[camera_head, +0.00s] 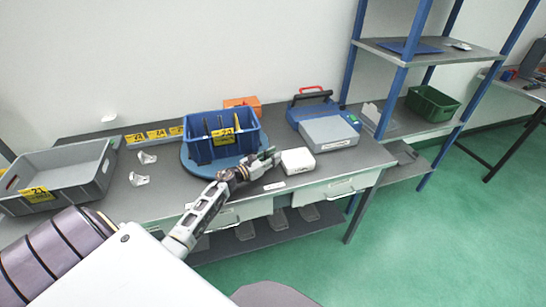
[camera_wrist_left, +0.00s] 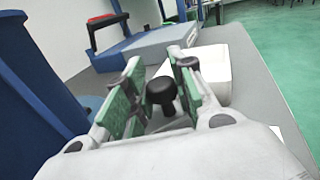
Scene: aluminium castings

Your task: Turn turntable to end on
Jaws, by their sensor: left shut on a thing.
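The turntable (camera_head: 190,164) is a round blue-grey disc on the workbench. A blue bin (camera_head: 198,151) stands on it with a long side and a yellow label facing the front; several upright parts show inside. The bin's blue wall also fills the left of the left wrist view (camera_wrist_left: 28,75). My left gripper (camera_head: 268,163) is at the right edge of the turntable. My right gripper is not in view.
A white box (camera_head: 298,161) lies just right of my left gripper. A grey case (camera_head: 328,133) and a blue case (camera_head: 312,106) stand behind it. A grey tray (camera_head: 63,170) is at the bench's left, small white brackets (camera_head: 147,157) between. A blue-post shelf (camera_head: 397,80) stands right.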

